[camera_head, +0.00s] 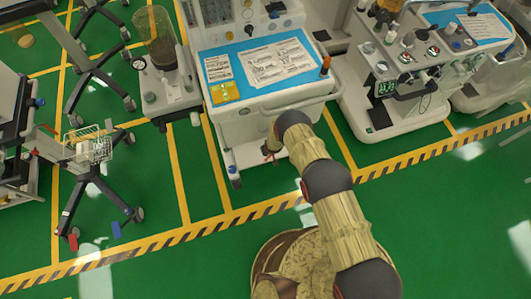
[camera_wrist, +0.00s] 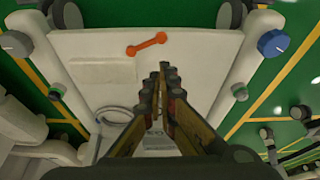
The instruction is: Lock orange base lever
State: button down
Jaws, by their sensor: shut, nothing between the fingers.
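The orange lever (camera_wrist: 147,44) lies on the white base panel (camera_wrist: 200,50) of a cart in the wrist view. It is a short bar with a rounded knob at each end, tilted up to the right. My gripper (camera_wrist: 168,72) is shut and empty, with its fingertips below and a little right of the lever in the picture, apart from it. In the head view my gripper (camera_head: 269,153) is small, at the front of the white cart (camera_head: 250,128) with the blue top. The base lever cannot be made out in the head view.
A looped hose (camera_wrist: 112,112) lies at lower left. A second white cart (camera_head: 400,112) stands right.

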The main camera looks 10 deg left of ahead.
jog(key=b, duration=0.6)
send_over(270, 156)
jog(key=s+a, duration=0.2)
jog(key=shift+w+a+f, duration=0.15)
jog(key=shift+f, duration=2.5)
jog(key=b+x, duration=0.4)
jog(key=b, duration=0.4)
jog(key=shift+w+f, duration=0.15)
jog(key=shift+p, duration=0.9)
